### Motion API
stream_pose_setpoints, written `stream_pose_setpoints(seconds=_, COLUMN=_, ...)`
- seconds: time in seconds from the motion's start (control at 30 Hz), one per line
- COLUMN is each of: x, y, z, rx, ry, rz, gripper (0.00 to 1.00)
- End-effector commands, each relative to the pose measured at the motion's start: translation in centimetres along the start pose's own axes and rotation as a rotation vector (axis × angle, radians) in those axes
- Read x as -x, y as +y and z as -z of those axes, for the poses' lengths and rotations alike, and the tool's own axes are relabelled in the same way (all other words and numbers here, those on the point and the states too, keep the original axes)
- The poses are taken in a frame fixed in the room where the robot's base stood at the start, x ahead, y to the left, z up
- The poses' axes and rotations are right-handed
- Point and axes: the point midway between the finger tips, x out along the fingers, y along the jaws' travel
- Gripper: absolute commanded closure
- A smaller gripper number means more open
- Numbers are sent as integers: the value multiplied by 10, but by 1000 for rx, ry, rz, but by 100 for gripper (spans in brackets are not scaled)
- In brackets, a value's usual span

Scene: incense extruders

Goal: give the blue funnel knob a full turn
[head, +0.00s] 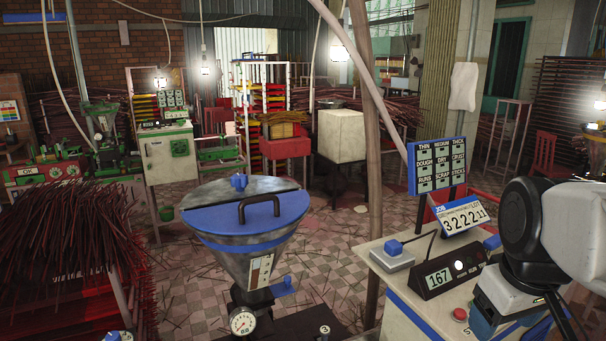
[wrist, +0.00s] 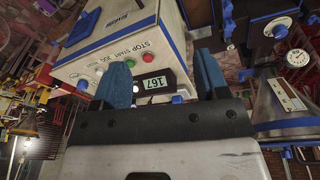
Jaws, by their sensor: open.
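The metal funnel (head: 243,247) stands in the middle of the head view, with a blue-rimmed lid (head: 225,219) and a black handle. A small blue knob (head: 238,183) stands up at the back of the lid. A blue piece (head: 283,287) also sticks out low on the funnel's right side; I cannot tell which of the two is the funnel knob. The funnel shows upside down at the right of the wrist view (wrist: 268,103). My gripper (wrist: 162,75) is open with nothing between its blue fingers, apart from the funnel.
A control cabinet with a 167 display (head: 438,279) and a red button (head: 460,314) stands right of the funnel, near my arm. A label board (head: 436,168) rises behind it. Red incense sticks (head: 60,235) fill the left.

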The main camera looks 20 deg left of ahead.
Motion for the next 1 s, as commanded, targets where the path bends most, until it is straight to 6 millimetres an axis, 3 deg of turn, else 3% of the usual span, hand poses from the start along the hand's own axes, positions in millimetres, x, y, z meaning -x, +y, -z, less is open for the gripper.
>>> stream_pose_setpoints(seconds=0.1, x=14, y=-6, z=40, rx=184, ry=-8, rz=15, gripper=33)
stream_pose_setpoints(seconds=0.47, x=49, y=-40, z=152, rx=736, ry=-22, rz=60, gripper=33)
stream_pose_setpoints(seconds=0.77, x=72, y=-90, z=242, rx=1197, ry=-23, rz=102, gripper=33)
stream_pose_setpoints(seconds=1.0, x=85, y=-143, z=308, rx=1565, ry=-17, rz=138, gripper=33)
